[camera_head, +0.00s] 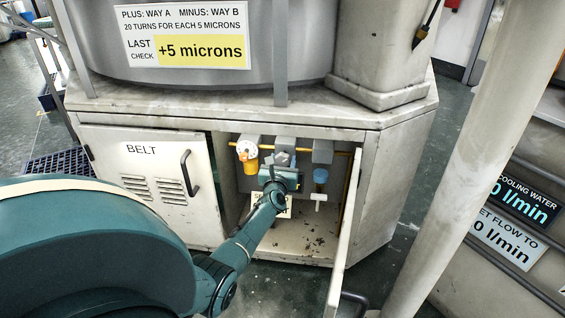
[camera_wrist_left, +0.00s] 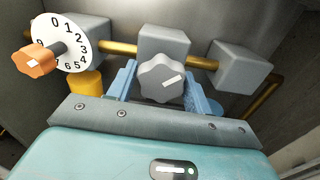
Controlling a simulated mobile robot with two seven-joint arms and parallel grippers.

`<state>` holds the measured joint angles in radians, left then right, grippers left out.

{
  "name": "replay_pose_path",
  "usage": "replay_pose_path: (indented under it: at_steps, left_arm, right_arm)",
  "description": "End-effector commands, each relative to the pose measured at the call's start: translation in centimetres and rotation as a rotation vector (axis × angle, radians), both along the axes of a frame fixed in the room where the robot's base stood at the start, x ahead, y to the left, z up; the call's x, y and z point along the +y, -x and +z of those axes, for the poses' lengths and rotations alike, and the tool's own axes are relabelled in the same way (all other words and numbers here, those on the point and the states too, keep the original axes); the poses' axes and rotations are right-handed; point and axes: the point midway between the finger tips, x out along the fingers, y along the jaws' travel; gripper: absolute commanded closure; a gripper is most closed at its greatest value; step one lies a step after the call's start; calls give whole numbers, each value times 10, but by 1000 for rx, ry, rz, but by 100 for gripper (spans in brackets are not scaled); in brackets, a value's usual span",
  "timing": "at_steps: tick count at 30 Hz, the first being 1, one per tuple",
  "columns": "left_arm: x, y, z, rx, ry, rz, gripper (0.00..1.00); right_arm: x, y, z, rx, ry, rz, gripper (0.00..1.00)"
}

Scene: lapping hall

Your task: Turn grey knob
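The grey knob (camera_wrist_left: 163,78) is a lobed dial with a white mark, on a grey block inside the open cabinet. In the left wrist view its mark slants to the upper right. In the head view the knob (camera_head: 284,158) shows just beyond my left gripper (camera_head: 279,172). My left gripper also shows in the left wrist view (camera_wrist_left: 161,84), its blue fingers one on each side of the knob. They stand apart, with a slight gap at the knob's lower left; contact on the right is unclear. My right gripper is not in view.
Left of the knob are a white numbered dial (camera_wrist_left: 68,43) and an orange knob (camera_wrist_left: 40,61). A brass pipe (camera_wrist_left: 118,47) runs behind. The open cabinet door (camera_head: 343,232) stands out to the right.

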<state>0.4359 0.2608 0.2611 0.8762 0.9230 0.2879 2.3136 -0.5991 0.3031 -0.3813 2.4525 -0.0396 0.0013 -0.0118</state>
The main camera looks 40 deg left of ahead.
Motion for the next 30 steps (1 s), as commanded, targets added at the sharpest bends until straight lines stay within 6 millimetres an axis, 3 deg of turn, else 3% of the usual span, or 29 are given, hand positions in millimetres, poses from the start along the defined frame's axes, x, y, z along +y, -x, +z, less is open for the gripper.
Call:
replay_pose_path:
  at_steps: [10, 20, 30]
  left_arm:
    - [0, 0, 0, 0, 0, 0, 77]
    - [0, 0, -1, 30, -45, 0, 77]
    - [1, 1, -1, 164, -249, 1, 77]
  right_arm:
    - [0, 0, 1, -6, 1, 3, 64]
    - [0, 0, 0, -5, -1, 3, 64]
    - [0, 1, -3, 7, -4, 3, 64]
